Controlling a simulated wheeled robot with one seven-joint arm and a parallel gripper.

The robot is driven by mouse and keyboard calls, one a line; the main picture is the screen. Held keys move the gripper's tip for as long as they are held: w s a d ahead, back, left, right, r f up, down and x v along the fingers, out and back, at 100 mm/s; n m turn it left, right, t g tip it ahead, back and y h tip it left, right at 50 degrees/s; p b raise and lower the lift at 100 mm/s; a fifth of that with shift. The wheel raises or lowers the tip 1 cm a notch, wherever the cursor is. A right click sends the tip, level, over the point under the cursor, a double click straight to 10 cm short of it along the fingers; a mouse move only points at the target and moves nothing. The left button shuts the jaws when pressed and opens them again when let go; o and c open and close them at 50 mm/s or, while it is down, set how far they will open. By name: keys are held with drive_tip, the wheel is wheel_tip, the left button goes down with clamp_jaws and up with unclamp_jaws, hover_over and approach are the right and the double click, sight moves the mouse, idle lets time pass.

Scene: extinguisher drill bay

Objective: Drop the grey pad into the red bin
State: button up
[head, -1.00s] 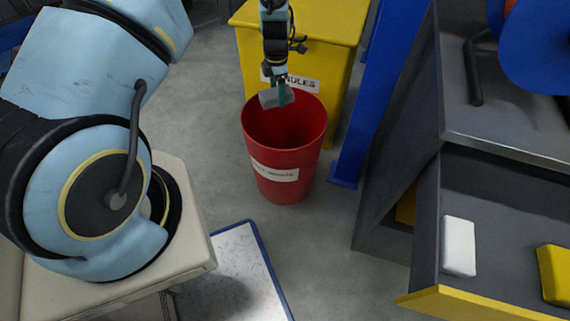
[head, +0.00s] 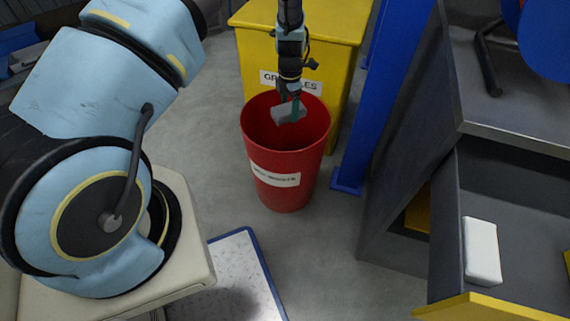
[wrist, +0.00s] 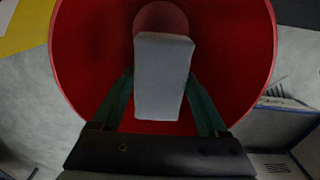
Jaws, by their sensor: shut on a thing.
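The grey pad (head: 289,113) is a small block held between the green fingers of my gripper (head: 289,100). In the wrist view the pad (wrist: 161,78) sits between the two fingertips (wrist: 162,90), which press on its sides. The red bin (head: 282,160) stands on the floor, upright, with a white label on its front. My gripper and the pad are over the bin's open mouth, within the rim as seen from above. The wrist view shows the red bin (wrist: 90,60) around and below the pad. How far the pad is below or above the rim is hard to tell.
A yellow granules box (head: 300,50) stands behind the bin, and a blue post (head: 375,110) to its right. A grey drawer with a yellow front edge (head: 490,306) at the right holds a white block (head: 482,250). A blue-edged white panel (head: 240,265) lies at the lower left.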

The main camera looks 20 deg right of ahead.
drive_tip(key=o, duration=1.2)
wheel_tip(320, 180, up, 11)
drive_tip(key=shift+p, duration=0.3)
